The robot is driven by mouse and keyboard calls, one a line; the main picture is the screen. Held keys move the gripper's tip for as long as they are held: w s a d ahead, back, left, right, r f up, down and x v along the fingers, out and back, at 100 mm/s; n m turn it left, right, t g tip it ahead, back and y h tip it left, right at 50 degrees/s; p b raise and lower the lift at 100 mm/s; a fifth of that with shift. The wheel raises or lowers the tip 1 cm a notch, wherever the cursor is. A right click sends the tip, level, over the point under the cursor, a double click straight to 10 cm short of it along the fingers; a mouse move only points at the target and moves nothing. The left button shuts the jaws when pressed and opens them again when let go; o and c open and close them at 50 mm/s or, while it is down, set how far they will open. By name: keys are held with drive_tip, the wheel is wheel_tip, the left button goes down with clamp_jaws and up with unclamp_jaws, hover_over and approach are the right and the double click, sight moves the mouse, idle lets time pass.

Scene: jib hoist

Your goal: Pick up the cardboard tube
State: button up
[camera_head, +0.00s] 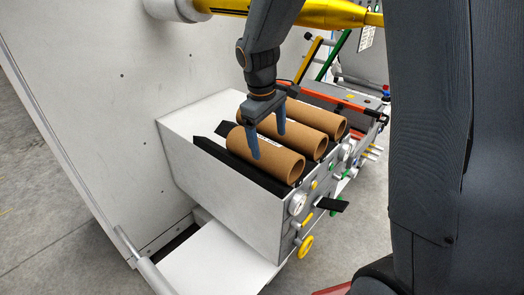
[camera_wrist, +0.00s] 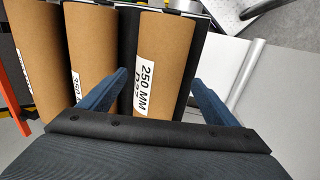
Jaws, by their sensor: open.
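Three brown cardboard tubes lie side by side in black cradles on top of a white box unit. The nearest cardboard tube (camera_head: 275,160) also shows in the wrist view (camera_wrist: 164,42), with a white label reading "250 MM". The middle tube (camera_head: 298,135) and the far tube (camera_head: 322,119) lie beyond it. My gripper (camera_head: 268,142) is open and points down over the nearest tube. In the wrist view the gripper (camera_wrist: 160,92) has one finger on each side of that tube's labelled part. I cannot tell whether the fingers touch it.
The white box (camera_head: 225,180) has a gauge (camera_head: 298,203), a black lever (camera_head: 332,204) and a yellow handwheel (camera_head: 305,246) on its front. A white wall panel (camera_head: 100,90) stands at left. A yellow cylinder (camera_head: 325,14) hangs above. Orange-red rails (camera_head: 335,97) lie behind the tubes.

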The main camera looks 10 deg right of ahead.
sight(271, 147)
drive_tip(key=shift+s+d+f+p, duration=0.1)
drive_tip(key=shift+d+f+p, duration=0.25)
drive_tip(key=shift+f, duration=0.45)
drive_tip(key=shift+d+f+p, duration=0.15)
drive_tip(key=shift+f+p, duration=0.15)
drive_tip(key=shift+f, duration=0.75)
drive_tip(key=shift+d+f+p, duration=0.1)
drive_tip(key=shift+f+p, duration=0.15)
drive_tip(key=shift+f, duration=0.75)
drive_tip(key=c, duration=1.2)
drive_tip(key=shift+r, duration=0.15)
